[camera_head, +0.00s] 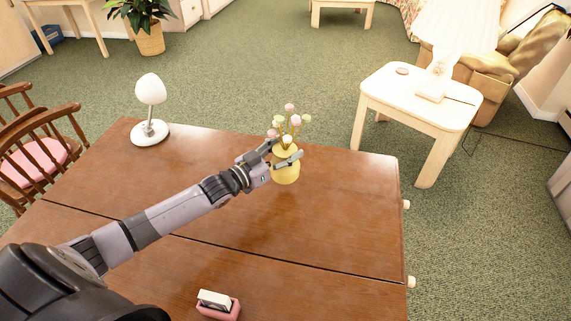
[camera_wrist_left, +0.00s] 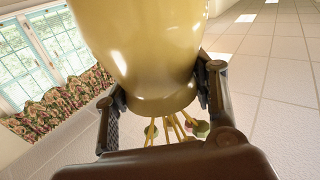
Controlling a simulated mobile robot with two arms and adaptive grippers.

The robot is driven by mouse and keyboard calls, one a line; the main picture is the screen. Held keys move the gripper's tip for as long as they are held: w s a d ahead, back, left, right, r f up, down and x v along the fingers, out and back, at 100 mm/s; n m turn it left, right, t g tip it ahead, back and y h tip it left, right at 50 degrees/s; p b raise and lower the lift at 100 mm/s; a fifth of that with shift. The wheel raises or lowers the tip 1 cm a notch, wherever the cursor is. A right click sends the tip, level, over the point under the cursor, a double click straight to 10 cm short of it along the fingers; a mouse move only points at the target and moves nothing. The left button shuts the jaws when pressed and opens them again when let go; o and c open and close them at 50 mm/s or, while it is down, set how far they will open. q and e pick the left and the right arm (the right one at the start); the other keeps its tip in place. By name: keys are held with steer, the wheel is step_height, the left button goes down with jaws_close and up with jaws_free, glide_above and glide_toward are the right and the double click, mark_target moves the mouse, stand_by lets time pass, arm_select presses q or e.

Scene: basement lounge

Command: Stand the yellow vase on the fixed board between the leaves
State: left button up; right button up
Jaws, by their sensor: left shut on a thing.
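The yellow vase (camera_head: 286,172) with several pink, white and pale green flowers is upright at the far leaf (camera_head: 345,205) of the brown table. I cannot tell whether its base touches the wood. My left gripper (camera_head: 285,157) is shut on the vase near its neck. In the left wrist view the vase (camera_wrist_left: 150,50) fills the top middle between the two fingers (camera_wrist_left: 165,103), with the flower stems below. A seam runs across the table; the fixed board (camera_head: 300,280) lies on its near side, partly hidden by my left arm. My right gripper is not in view.
A white lamp (camera_head: 150,110) stands at the table's far left corner. A pink holder with a white top (camera_head: 218,306) sits on the near part of the table. A brown chair (camera_head: 45,140) is at the left, a pale side table (camera_head: 420,95) beyond the right. The board's right part is bare.

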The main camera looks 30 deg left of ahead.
arm_select(q)
steer(key=shift+f, duration=2.65)
steer(key=shift+f+b, duration=0.1)
steer(key=shift+b, duration=0.2)
steer(key=o, duration=1.6)
steer(key=shift+f, duration=0.1)
steer(key=shift+c, duration=0.2)
steer(key=shift+r, duration=0.25)
steer(key=v, duration=1.2)
steer(key=shift+f, duration=0.2)
